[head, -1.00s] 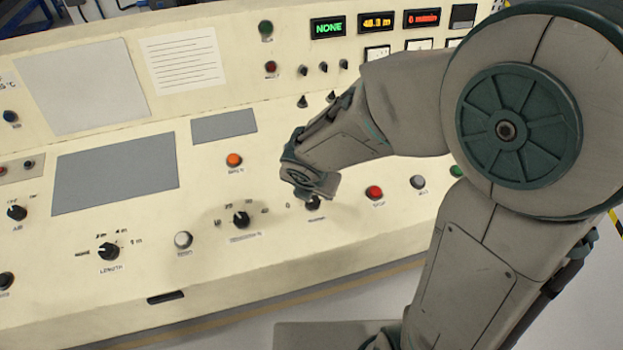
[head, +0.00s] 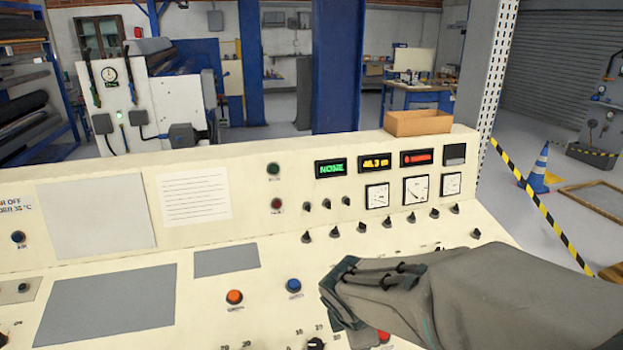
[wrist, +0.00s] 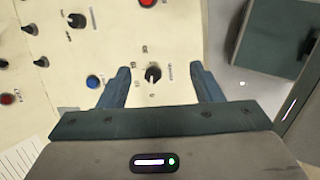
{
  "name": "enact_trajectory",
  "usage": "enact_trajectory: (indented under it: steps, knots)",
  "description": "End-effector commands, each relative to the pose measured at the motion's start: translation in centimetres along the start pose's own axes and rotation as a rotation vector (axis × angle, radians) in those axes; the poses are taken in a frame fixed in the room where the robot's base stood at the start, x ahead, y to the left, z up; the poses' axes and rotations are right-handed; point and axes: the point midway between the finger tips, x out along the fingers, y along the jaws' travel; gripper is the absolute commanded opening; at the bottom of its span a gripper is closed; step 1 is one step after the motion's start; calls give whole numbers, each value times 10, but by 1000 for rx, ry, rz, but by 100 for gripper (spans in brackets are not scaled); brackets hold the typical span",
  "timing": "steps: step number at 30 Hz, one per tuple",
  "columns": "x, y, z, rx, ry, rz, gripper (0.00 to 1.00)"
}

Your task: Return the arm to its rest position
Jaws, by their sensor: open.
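My gripper (wrist: 163,85) shows in the wrist view with its two blue-grey fingers spread apart and nothing between them. A black rotary knob (wrist: 153,74) on the cream control panel shows between the fingertips, apart from both as far as I can see. In the head view my arm (head: 500,295) reaches in from the right over the panel's lower right part. The fingers are hidden in the head view.
The cream control panel (head: 110,250) fills the front. A blue button (head: 293,286) and an orange button (head: 234,297) lie left of my arm. A cardboard box (head: 418,122) stands on the panel's top. Striped tape (head: 540,205) and a blue cone (head: 539,172) are at the right.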

Motion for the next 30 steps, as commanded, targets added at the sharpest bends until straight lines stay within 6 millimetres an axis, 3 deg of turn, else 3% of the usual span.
enact_trajectory:
  steps: [1,6,12,15,19,24,25,27,30]
  knots:
    - [-11,-7,14,176,-10,-6,59]
    - [-42,-36,46,786,-9,-51,59]
    - [-72,-68,60,1404,37,-123,59]
    - [-81,-78,62,1605,60,-161,59]
    - [-88,-85,61,1745,77,-194,59]
    - [-89,-86,61,1779,81,-202,59]
    - [-89,-86,61,1778,81,-202,56]
    - [-89,-86,61,1776,81,-201,37]
    - [-89,-86,61,1775,81,-201,36]
